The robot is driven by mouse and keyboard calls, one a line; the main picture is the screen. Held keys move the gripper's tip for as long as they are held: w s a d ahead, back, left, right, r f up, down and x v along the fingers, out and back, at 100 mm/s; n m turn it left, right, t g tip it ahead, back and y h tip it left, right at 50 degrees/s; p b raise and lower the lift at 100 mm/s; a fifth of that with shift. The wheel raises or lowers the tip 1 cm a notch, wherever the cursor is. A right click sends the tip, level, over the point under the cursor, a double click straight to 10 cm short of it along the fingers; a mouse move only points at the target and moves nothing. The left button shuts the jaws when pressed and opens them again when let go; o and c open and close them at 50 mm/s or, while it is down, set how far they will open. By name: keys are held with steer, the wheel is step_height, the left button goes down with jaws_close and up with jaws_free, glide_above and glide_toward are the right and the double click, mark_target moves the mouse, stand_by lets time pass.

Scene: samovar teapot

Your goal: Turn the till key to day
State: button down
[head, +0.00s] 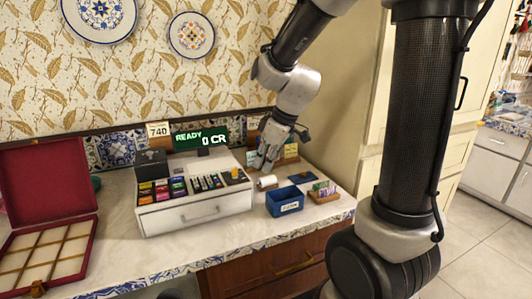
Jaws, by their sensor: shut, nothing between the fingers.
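The till (195,215) is a white cash register on the counter, with a closed front drawer and rows of coloured and dark keys on top. Its green-lit display (201,138) reads "READY 0 CR". I cannot make out the till key or its position at this size. My gripper (265,164) points down just right of the till's back right corner, above the white paper roll (267,182). It is shut and holds nothing. I cannot tell whether it touches the till.
An open red compartment box (88,240) stands left of the till. A blue bin (285,201) and a small card holder (323,193) stand to the right. A "740" sign (158,130) and a patterned tile strip run behind. The counter's front strip (190,245) is clear.

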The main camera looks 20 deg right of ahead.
mark_target(242, 181)
steer(key=w+a+f, duration=0.1)
steer(key=a+f, duration=0.1)
steer(key=w+f, duration=0.1)
steer(key=f, duration=0.1)
steer(key=shift+w+a, duration=0.35)
steer(key=shift+a, duration=0.05)
steer(key=shift+w+a, duration=0.55)
steer(key=shift+w, duration=0.1)
